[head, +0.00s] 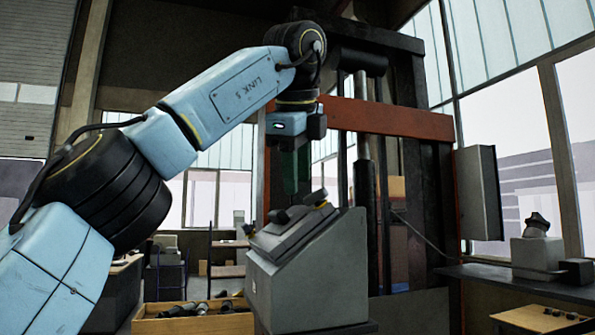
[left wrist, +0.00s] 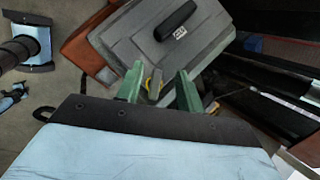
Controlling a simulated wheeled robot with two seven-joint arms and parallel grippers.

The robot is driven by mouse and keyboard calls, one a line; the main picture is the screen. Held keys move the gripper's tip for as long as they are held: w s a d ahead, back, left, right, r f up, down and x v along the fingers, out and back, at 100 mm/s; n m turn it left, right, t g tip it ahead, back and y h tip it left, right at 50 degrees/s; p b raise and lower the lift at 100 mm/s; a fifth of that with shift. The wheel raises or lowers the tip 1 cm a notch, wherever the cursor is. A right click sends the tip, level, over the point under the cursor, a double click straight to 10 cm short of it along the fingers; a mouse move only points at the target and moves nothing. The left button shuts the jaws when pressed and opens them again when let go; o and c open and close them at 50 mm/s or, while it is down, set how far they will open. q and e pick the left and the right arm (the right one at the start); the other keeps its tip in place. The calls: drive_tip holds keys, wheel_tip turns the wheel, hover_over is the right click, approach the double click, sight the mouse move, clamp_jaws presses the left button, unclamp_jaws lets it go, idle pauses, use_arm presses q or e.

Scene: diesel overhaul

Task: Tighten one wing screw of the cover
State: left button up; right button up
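The grey cover (head: 297,233) lies on the sloped top of a grey housing (head: 318,283). In the left wrist view the cover (left wrist: 130,45) has a black handle (left wrist: 175,20) and a small white label. A wing screw with yellow and grey parts (left wrist: 154,84) shows at the cover's near edge. My left gripper (head: 296,190) points down over the housing. In the left wrist view its green fingers (left wrist: 159,76) are apart, one on each side of the wing screw; I cannot tell whether either touches it. My right gripper is in neither view.
A red and black press frame (head: 390,118) stands right behind the housing. A wooden crate with dark parts (head: 190,320) is at the lower left. A dark bench (head: 520,283) with a grey block (head: 535,257) is at the right.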

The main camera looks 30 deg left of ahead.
sight(311, 194)
use_arm(q)
drive_tip(key=shift+f, duration=0.15)
drive_tip(key=shift+w+d+f+b, duration=0.4)
drive_tip(key=shift+w+f, duration=0.05)
drive_tip(key=shift+f, duration=0.3)
drive_tip(key=shift+w+d+f+b, duration=0.4)
drive_tip(key=shift+w+f, duration=0.05)
drive_tip(key=shift+f, duration=0.25)
clamp_jaws()
drive_tip(key=m+t+b, duration=0.2)
drive_tip(key=b, duration=0.1)
drive_tip(key=shift+f+m, duration=0.3)
drive_tip(key=shift+r+m+t+b, duration=0.1)
drive_tip(key=shift+m+t+b, duration=0.2)
drive_tip(key=shift+m+b, duration=0.2)
drive_tip(key=shift+r, duration=0.1)
drive_tip(key=shift+r+m, duration=0.1)
drive_tip(key=shift+m, duration=0.2)
